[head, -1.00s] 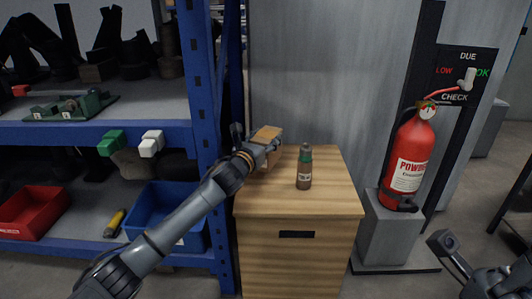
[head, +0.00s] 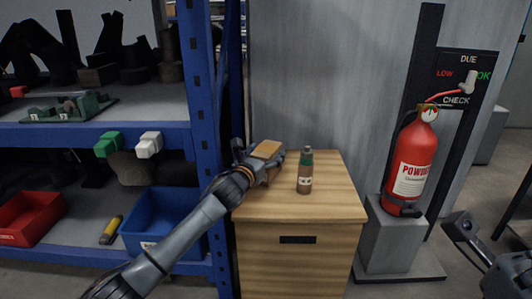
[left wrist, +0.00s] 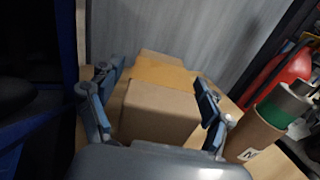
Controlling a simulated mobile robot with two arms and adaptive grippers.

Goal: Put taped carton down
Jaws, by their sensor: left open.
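The taped carton (head: 266,150) is a small brown box with a tan tape strip. It stands at the left back of the wooden cabinet top (head: 320,207) and appears to rest on it. My left gripper (head: 262,160) is at the carton. In the left wrist view, its fingers (left wrist: 158,108) are open, one on each side of the carton (left wrist: 160,110), with narrow gaps. The carton's underside is hidden. Part of my right arm and gripper (head: 462,226) shows at the right edge; its jaws cannot be made out.
A brown bottle with a green band (head: 305,172) stands just right of the carton; it also shows in the left wrist view (left wrist: 262,128). A blue shelf post (head: 203,100) rises close on the left. A red fire extinguisher (head: 411,165) stands right. The cabinet top's front is clear.

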